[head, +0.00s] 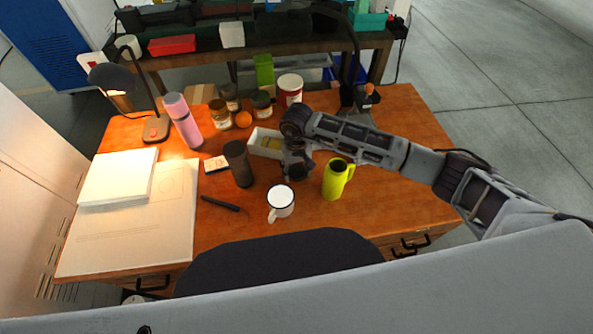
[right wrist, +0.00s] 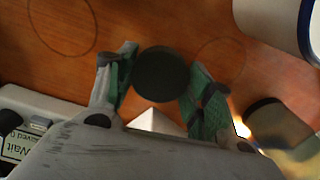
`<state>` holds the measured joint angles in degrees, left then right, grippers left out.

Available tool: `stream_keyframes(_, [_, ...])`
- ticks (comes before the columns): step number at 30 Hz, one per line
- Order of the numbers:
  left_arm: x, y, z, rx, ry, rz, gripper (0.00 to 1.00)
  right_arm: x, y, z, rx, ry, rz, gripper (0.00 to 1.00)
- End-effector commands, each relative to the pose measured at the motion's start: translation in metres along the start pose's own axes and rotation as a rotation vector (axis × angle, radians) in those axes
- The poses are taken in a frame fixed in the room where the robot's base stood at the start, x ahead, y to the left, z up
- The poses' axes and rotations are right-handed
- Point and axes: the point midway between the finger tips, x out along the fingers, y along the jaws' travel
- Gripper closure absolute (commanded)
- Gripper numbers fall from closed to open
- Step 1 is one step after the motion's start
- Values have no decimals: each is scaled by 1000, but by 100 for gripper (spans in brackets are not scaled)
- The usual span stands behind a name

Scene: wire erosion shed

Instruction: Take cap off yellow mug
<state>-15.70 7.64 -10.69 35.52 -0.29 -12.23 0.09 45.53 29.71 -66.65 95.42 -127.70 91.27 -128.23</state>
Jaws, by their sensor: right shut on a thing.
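The yellow mug (head: 333,182) stands upright on the wooden desk, with its handle to the right. Its top looks dark inside a yellow rim, with no cap standing above it. My right gripper (head: 298,172) is left of the mug, low over the desk and apart from it. In the right wrist view its green-padded fingers (right wrist: 164,84) are shut on a dark round cap (right wrist: 161,73). The yellow mug does not show in that view. My left gripper is not in view.
A white mug (head: 281,201) stands in front of my right gripper; a dark cylinder (head: 238,163) is to the left. A white tray (head: 263,151) lies just behind. A pink bottle (head: 183,120), jars and a red-white tin (head: 289,89) stand farther back. Bare desk lies right of the yellow mug.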

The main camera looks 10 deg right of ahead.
Motion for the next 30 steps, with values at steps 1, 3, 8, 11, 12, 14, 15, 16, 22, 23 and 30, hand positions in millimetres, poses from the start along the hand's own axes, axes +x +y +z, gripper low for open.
stream_keyframes(1, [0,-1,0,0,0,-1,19,0,0,0,0,1,0,77])
stream_keyframes(3, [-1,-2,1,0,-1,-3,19,-1,0,0,0,1,0,77])
stream_keyframes(8, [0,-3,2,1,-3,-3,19,-1,0,0,0,0,0,77])
stream_keyframes(11, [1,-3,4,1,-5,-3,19,1,0,0,0,0,0,77])
stream_keyframes(12, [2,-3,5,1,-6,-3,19,1,0,0,0,0,0,77])
stream_keyframes(14, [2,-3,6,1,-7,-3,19,2,0,0,0,0,0,77])
stream_keyframes(15, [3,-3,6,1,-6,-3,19,2,0,0,0,0,0,77])
stream_keyframes(16, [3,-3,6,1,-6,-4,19,3,0,0,1,0,0,47])
stream_keyframes(22, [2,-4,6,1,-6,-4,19,2,0,0,0,-1,0,26])
stream_keyframes(23, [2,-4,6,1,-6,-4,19,2,0,0,0,-1,0,26])
stream_keyframes(30, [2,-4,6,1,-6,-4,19,2,0,0,0,0,0,26])
